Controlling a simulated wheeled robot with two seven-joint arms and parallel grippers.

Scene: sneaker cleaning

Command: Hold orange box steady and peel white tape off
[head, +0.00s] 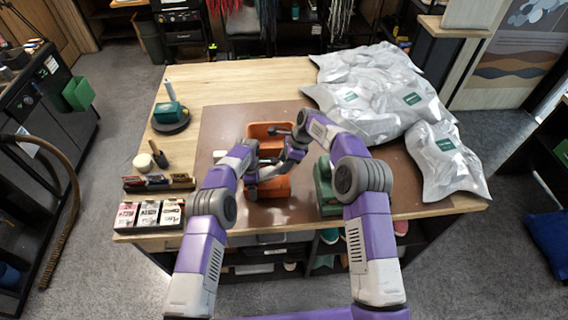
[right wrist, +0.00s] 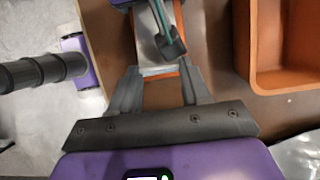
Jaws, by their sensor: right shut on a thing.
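An orange box (head: 268,189) lies at the middle of the table, partly under my grippers. My right gripper (right wrist: 160,70) is shut on the orange box, which shows as a narrow orange edge (right wrist: 167,75) between its spaced fingers in the right wrist view. A pale strip, seemingly the white tape (right wrist: 153,70), shows there too. My left gripper (right wrist: 168,42) hangs close over the strip. Its finger spacing and any contact are unclear.
A second, open orange tray (head: 262,130) lies just behind. A green object (head: 325,187) stands at right. Silver bags (head: 380,90) cover the right side. Small boxes (head: 150,214) and a round dark stand (head: 171,123) are at left. The back left table is clear.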

